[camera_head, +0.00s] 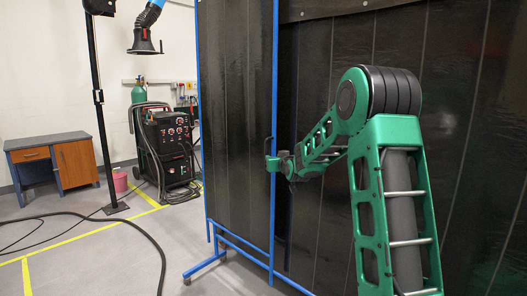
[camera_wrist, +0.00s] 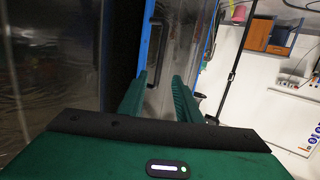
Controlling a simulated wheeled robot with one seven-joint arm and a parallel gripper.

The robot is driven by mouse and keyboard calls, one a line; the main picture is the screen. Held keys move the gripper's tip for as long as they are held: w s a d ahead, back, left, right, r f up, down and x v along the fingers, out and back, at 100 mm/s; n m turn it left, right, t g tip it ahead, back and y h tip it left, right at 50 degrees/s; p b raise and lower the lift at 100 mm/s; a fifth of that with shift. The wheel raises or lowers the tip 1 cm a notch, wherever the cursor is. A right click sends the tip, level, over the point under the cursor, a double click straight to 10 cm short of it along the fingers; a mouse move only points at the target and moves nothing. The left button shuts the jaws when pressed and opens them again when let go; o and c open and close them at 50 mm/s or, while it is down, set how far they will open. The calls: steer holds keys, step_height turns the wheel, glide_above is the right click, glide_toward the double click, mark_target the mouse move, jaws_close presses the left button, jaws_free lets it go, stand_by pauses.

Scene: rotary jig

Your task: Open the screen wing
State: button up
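The screen wing (camera_head: 235,110) is a tall dark panel in a blue frame, standing on a blue base with castors. In the head view my gripper (camera_head: 274,162) is at the wing's right-hand blue post, about halfway up, near a small handle-like part (camera_head: 268,142). In the wrist view the two green fingers of my gripper (camera_wrist: 159,75) stand apart, with the dark panel visible between them. A blue post (camera_wrist: 146,38) and a dark upright bar (camera_wrist: 154,58) lie just beyond the left finger. I cannot tell whether a finger touches them.
Dark curtain panels (camera_head: 460,100) fill the right side behind my arm. Left of the wing are a welding machine (camera_head: 168,150), a desk (camera_head: 55,162), a pink bucket (camera_head: 120,181) and a black stand (camera_head: 98,95). A black cable (camera_head: 140,230) crosses the open floor at left.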

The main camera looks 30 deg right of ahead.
mark_target(266, 147)
steer(key=shift+t, duration=0.7)
steer(key=x, duration=0.4)
steer(key=r+x, duration=0.1)
steer(key=x, duration=0.8)
steer(key=shift+w+d+r, duration=0.2)
steer(key=shift+w+r, duration=0.15)
steer(key=shift+c, duration=0.3)
